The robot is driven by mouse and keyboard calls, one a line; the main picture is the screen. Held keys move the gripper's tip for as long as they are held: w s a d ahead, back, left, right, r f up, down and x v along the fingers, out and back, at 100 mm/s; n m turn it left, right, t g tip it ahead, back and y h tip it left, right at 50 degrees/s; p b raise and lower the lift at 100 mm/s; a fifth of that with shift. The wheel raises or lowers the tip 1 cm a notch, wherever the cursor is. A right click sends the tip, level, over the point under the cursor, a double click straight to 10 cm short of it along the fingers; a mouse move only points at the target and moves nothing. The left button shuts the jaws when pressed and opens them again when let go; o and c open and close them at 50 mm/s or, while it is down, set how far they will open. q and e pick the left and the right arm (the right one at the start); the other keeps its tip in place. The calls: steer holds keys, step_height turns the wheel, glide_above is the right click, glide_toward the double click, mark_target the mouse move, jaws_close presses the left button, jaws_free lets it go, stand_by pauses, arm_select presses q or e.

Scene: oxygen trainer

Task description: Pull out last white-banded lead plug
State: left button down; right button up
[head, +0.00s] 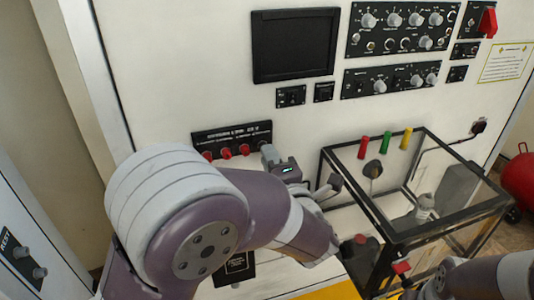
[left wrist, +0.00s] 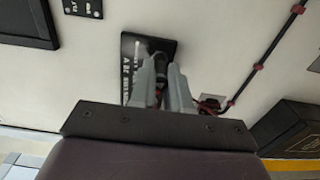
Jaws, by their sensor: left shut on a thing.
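The black jack strip (head: 232,134) with white lettering is on the white panel, with several red plugs (head: 226,153) along its lower edge. My left gripper (head: 268,154) is at the strip's right end. In the left wrist view, the left gripper's two grey fingers (left wrist: 158,86) are shut on a dark lead plug (left wrist: 157,70) in front of the black strip (left wrist: 136,48). No white band can be made out on it, and the fingers hide much of it. I cannot tell whether the plug is still seated. My right arm shows at the lower right, its fingers unclear.
A black-framed clear box (head: 380,205) stands right of the left arm, with red, green and yellow pieces (head: 386,143) at its back edge. A dark screen (head: 293,45) and knob panels (head: 403,27) are above. A red cylinder (head: 520,178) is at far right.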

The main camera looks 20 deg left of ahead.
arm_select(q)
steer(key=shift+b+v, duration=0.55)
steer(key=shift+v, duration=2)
